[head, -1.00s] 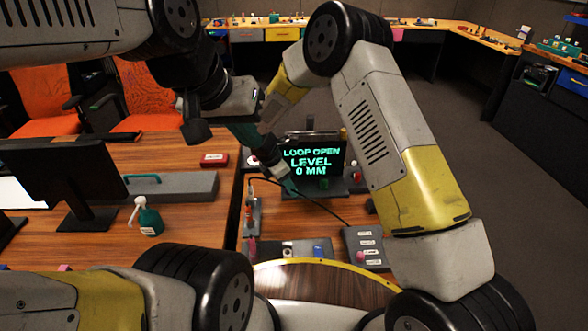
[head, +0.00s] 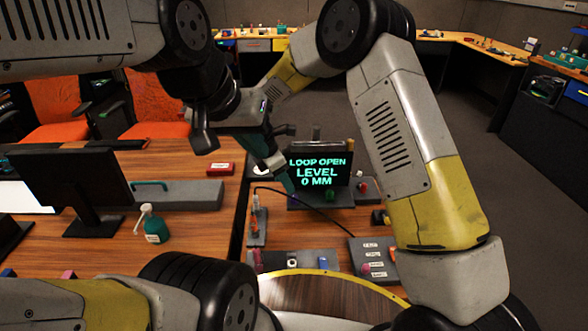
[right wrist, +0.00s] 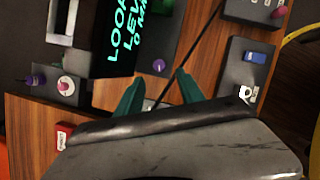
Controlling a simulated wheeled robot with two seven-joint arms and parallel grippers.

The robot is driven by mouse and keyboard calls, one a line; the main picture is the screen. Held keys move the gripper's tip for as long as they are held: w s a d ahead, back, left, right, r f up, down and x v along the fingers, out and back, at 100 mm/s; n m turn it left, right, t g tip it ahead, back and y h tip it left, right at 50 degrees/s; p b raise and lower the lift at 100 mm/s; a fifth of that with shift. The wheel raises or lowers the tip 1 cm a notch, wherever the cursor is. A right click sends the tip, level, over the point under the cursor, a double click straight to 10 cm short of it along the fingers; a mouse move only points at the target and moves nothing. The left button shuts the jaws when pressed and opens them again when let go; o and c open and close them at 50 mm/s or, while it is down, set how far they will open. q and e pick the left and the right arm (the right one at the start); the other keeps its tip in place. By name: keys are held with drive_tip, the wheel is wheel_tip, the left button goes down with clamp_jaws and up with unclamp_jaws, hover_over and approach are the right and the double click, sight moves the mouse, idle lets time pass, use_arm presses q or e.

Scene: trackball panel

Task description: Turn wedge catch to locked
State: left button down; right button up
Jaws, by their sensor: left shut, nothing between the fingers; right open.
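I cannot tell for sure which fitting is the wedge catch. A purple knob (right wrist: 158,66) sits by the screen's base in the right wrist view, beyond the gap between my right fingers. My right gripper (right wrist: 158,92) is open and empty, and its teal fingers point toward the knob. In the head view my right gripper (head: 286,181) is small, just left of the screen (head: 318,172), and hides part of its base.
The screen reads LOOP OPEN, LEVEL 0 MM. A labelled panel (head: 362,244) stands front right. A blue switch (right wrist: 255,57) is on a nearer panel. A red-topped knob block (right wrist: 66,88) stands beyond. A black cable crosses the bench. A green bottle (head: 155,229) stands left.

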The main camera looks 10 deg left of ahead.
sight(294, 196)
drive_tip(key=d+m+y, duration=0.6)
drive_tip(key=m+y, duration=0.1)
drive_tip(key=m, duration=0.6)
drive_tip(key=x, duration=0.7)
drive_tip(key=shift+w+a+f, duration=0.2)
drive_tip(key=shift+w+a, duration=0.05)
drive_tip(key=shift+a, duration=0.15)
clamp_jaws()
